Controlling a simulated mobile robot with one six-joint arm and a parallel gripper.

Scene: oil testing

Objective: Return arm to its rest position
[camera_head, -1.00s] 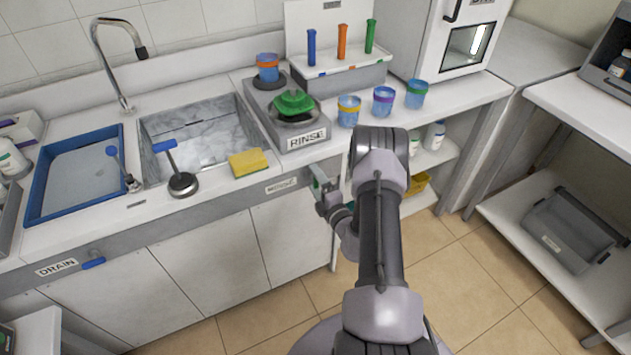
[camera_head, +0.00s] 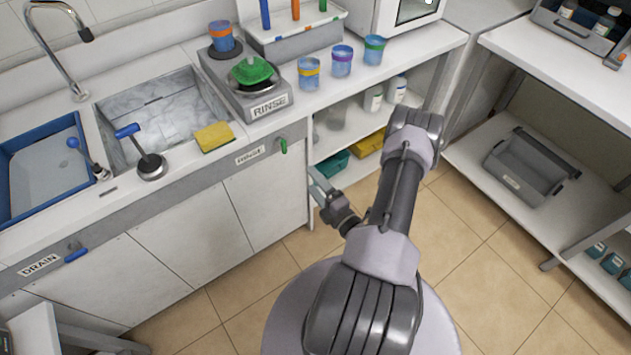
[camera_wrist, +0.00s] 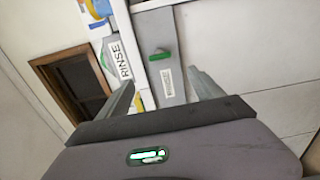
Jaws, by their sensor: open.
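My gripper (camera_head: 321,186) is in front of the counter, below its edge and above the tiled floor, to the right of the cabinet doors. In the wrist view my gripper (camera_wrist: 162,88) shows two fingers spread apart with nothing between them that they hold. The green rinse handle (camera_head: 283,146) on the counter's front panel is apart from the fingers. It also shows in the wrist view, beyond the fingertips. My arm is bent over the floor in front of the counter.
A sink (camera_head: 165,113) with a yellow sponge (camera_head: 214,137) beside it is at left. The rinse station (camera_head: 250,96) and several blue cups with coloured rims stand along the counter. A shelf with a grey bin (camera_head: 525,168) is at right. The floor (camera_head: 470,240) between is clear.

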